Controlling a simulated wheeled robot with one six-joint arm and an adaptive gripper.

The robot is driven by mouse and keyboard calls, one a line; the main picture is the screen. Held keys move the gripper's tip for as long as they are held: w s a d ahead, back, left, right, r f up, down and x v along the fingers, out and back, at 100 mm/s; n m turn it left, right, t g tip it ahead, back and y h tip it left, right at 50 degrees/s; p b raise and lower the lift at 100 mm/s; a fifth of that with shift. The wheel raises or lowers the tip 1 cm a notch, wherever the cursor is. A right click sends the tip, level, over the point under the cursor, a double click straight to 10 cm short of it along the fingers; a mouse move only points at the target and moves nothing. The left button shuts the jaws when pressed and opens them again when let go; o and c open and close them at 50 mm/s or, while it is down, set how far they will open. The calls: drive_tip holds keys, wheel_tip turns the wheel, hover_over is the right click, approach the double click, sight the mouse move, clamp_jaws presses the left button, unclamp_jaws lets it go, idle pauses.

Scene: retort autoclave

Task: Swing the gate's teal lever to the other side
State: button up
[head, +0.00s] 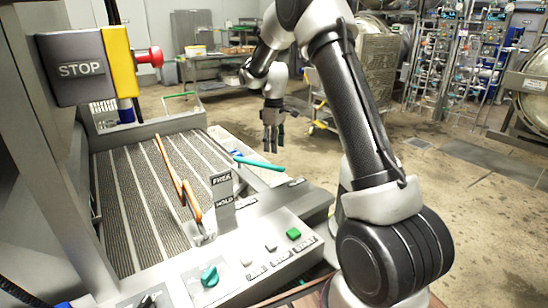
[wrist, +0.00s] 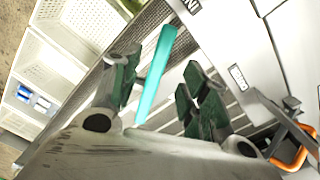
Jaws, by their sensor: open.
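The teal lever (head: 258,163) is a slim bar at the right side of the slatted conveyor, lying roughly level and pointing right in the head view. In the wrist view the teal lever (wrist: 157,75) runs up the picture in the gap between my fingers. My gripper (head: 273,148) hangs fingers down just above or behind the lever in the head view. In the wrist view my gripper (wrist: 160,88) is open and empty, with dark green finger pads on both sides of the lever. I cannot tell whether a finger touches it. The lever's pivot is not clear.
An orange lever (head: 179,187) stands beside the FREE/HOLD plate (head: 222,190). The front panel holds a teal knob (head: 209,275) and a green button (head: 293,233). A STOP box (head: 80,68) with a red button is at upper left. White crates (wrist: 70,45) lie beside the conveyor.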

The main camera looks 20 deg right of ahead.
wheel_tip(320, 180, up, 4)
drive_tip(key=shift+f, duration=0.1)
idle(0.5)
drive_tip(key=s+r+m+t, duration=0.1)
drive_tip(key=s+r, duration=0.3)
drive_tip(key=s, duration=0.9)
drive_tip(key=s+r+m+t, duration=0.2)
drive_tip(key=s+r+m, duration=0.2)
drive_tip(key=s, duration=0.9)
drive_tip(key=s+r+m+t, duration=0.1)
drive_tip(key=s+r+m, duration=0.2)
drive_tip(key=s, duration=1)
drive_tip(key=shift+s+a+r, duration=0.15)
drive_tip(key=shift+a+r, duration=0.1)
drive_tip(key=shift+r, duration=0.65)
